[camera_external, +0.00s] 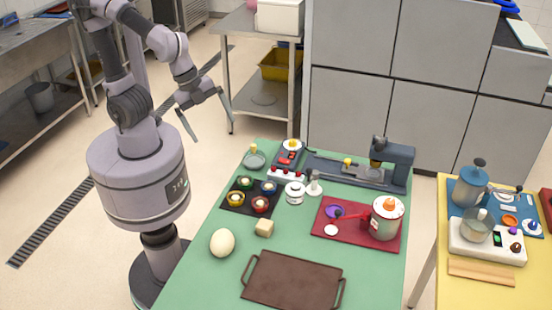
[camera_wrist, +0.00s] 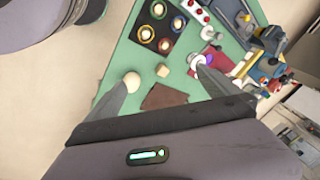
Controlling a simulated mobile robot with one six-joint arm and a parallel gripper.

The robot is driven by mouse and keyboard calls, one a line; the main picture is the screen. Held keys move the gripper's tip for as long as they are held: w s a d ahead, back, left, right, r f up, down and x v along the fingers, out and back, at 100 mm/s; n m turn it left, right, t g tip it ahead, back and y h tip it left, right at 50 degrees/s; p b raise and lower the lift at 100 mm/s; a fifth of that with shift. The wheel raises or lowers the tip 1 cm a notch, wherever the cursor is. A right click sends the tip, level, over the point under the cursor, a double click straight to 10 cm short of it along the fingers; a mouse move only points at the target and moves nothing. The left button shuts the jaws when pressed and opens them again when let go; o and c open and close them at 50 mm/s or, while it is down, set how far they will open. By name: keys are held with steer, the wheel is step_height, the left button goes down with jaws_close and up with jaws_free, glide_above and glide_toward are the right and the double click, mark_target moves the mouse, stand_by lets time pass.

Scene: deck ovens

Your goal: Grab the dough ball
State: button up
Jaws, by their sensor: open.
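The dough ball (camera_external: 222,242) is a smooth cream-coloured round lump. It rests on the green table top (camera_external: 200,285) near its left edge. In the wrist view the dough ball (camera_wrist: 132,82) shows beside the tip of the left finger. My gripper (camera_external: 213,130) is open and empty, held in the air beyond the table's left edge, well apart from the ball. Both spread fingers of my gripper (camera_wrist: 163,58) also show in the wrist view.
A pale cube (camera_external: 264,228) sits right of the ball. A brown tray with handles (camera_external: 292,280) lies in front. A dark mat with several small bowls (camera_external: 236,207) is behind. A red mat (camera_external: 330,240) carries a pot (camera_external: 387,222). A yellow table (camera_external: 470,295) stands at right.

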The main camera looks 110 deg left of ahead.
steer(key=s+a+n, duration=0.1)
steer(key=s+a, duration=0.1)
steer(key=s+a+n+t+y+b, duration=0.1)
steer(key=s+n, duration=0.1)
steer(key=s+a+n, duration=0.2)
steer(key=s, duration=0.1)
steer(key=shift+s+a+f+t+b, duration=0.1)
steer(key=shift+a+f+t+b, duration=0.15)
steer(key=shift+a+t+b, duration=0.15)
steer(key=c, duration=0.4)
steer(key=shift+o, duration=0.2)
steer(key=shift+d, duration=0.15)
steer(key=m+g+h+p, duration=0.25)
steer(key=m+g, duration=0.35)
steer(key=m, duration=0.6)
glide_above(221, 236)
step_height(221, 236, down, 12)
steer(key=shift+y, duration=0.45)
step_height(221, 236, down, 12)
steer(key=b, duration=0.4)
steer(key=shift+f+b, duration=0.1)
steer(key=shift+b, duration=0.2)
step_height(221, 236, down, 6)
steer(key=b, duration=0.3)
steer(key=shift+r, duration=0.35)
